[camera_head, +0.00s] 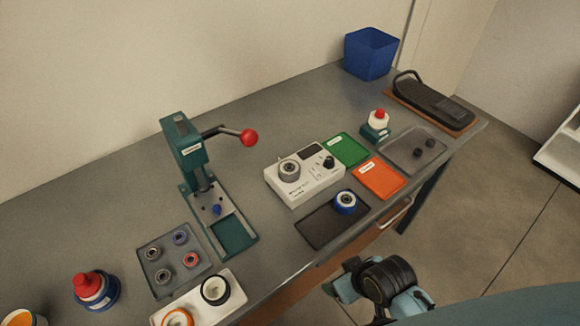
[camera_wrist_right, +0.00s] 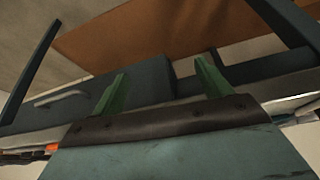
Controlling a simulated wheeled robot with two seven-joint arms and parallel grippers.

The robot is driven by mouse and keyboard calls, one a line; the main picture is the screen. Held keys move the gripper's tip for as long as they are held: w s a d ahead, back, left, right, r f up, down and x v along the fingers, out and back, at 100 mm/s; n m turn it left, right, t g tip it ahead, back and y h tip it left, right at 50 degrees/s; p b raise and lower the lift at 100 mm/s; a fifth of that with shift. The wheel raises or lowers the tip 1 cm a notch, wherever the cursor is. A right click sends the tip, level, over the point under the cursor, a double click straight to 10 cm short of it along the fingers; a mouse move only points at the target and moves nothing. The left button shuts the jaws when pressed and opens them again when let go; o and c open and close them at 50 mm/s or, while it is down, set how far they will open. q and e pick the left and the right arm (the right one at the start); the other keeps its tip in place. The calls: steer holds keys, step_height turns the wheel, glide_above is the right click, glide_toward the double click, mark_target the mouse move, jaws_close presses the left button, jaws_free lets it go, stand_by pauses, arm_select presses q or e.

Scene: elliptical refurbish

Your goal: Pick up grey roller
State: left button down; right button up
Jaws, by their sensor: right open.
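A grey roller (camera_head: 289,169) sits on the left part of a white tester box (camera_head: 312,190) in the middle of the bench. Smaller ring-shaped parts, some of them greyish, lie in a grey tray (camera_head: 184,268) at the lower left; I cannot tell whether any is also a grey roller. My right gripper (camera_wrist_right: 161,86) shows in the right wrist view with its two green fingers apart and nothing between them. It is near the bench's underside, away from the roller. My right arm (camera_head: 376,282) shows in front of the bench. My left gripper is not in view.
A green press (camera_head: 184,148) with a red-knobbed lever stands left of the tester. A blue-and-white roller (camera_head: 345,201) lies on a black mat (camera_head: 318,231) near the front edge. Green (camera_head: 350,150) and orange (camera_head: 379,181) trays lie right of the tester. A blue bin (camera_head: 369,55) stands behind.

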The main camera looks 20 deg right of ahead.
steer(key=w+r, duration=0.1)
steer(key=r, duration=0.1)
steer(key=w+r+t, duration=0.1)
steer(key=w+r, duration=0.1)
steer(key=w+a+r+t+y, duration=0.1)
steer(key=r, duration=0.2)
steer(key=shift+w+a+n+p, duration=0.1)
steer(key=shift+w+n+p, duration=0.1)
steer(key=shift+n+p, duration=0.2)
steer(key=t+y, duration=0.2)
steer(key=t, duration=0.4)
glide_toward(293, 171)
steer(key=shift+n, duration=0.3)
steer(key=x, duration=0.5)
steer(key=shift+w+a+f, duration=0.1)
steer(key=shift+w+f, duration=0.05)
steer(key=shift+f, duration=0.3)
steer(key=shift+r+x, duration=0.2)
steer(key=shift+x, duration=1.3)
steer(key=shift+r+x, duration=0.15)
steer(key=shift+x, duration=1.35)
steer(key=shift+w, duration=0.1)
steer(key=c, duration=1.1)
